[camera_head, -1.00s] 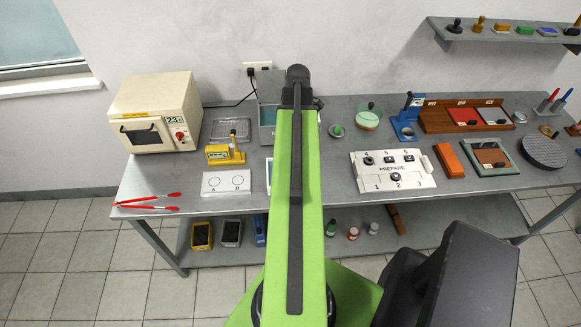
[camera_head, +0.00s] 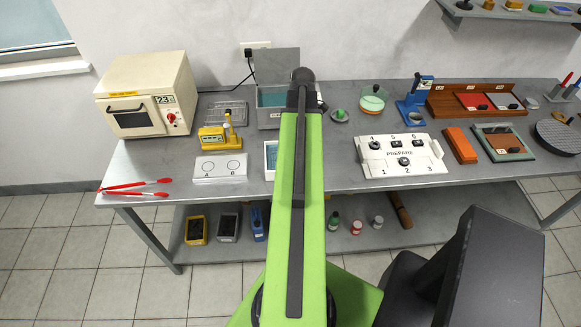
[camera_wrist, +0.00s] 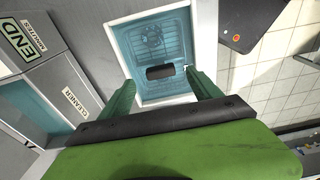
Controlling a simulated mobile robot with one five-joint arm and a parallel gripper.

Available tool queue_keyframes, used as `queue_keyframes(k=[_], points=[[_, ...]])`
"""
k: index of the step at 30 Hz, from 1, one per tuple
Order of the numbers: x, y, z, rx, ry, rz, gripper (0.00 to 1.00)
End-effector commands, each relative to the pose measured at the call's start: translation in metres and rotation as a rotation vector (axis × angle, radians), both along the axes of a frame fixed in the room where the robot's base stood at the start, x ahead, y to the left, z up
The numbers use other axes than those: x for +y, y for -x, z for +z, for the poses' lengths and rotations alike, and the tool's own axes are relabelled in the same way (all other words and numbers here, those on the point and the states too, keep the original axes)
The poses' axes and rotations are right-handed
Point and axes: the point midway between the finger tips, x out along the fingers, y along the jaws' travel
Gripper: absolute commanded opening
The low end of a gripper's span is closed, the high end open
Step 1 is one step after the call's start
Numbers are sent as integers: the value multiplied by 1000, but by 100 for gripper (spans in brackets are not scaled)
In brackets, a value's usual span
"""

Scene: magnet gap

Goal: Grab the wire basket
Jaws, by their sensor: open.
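In the wrist view a wire basket (camera_wrist: 150,45) shows as a faint grid inside a white-rimmed tray (camera_wrist: 118,38) of teal liquid. A dark handle (camera_wrist: 160,72) lies across its middle. My gripper (camera_wrist: 161,82) is open, with one green finger on each side of the handle; I cannot tell the height gap or whether they touch. In the head view the white tray (camera_head: 269,160) is mostly hidden behind my green arm, and my gripper is hidden there too.
An open-lidded grey cleaner (camera_head: 268,118) with teal liquid stands behind the tray. A wire rack (camera_head: 226,110), a yellow device (camera_head: 213,138) and a white A/B plate (camera_head: 219,168) lie to the left. A white PREPARE panel (camera_head: 400,155) lies to the right.

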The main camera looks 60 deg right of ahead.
Motion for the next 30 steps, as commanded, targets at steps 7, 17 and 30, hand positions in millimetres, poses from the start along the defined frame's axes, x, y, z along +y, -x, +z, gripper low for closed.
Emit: queue_keyframes(k=[7,17,30], points=[[1,-2,-11,0,0,0,73],[6,-8,-55,0,0,1,73],[6,-8,-51,0,0,2,40]])
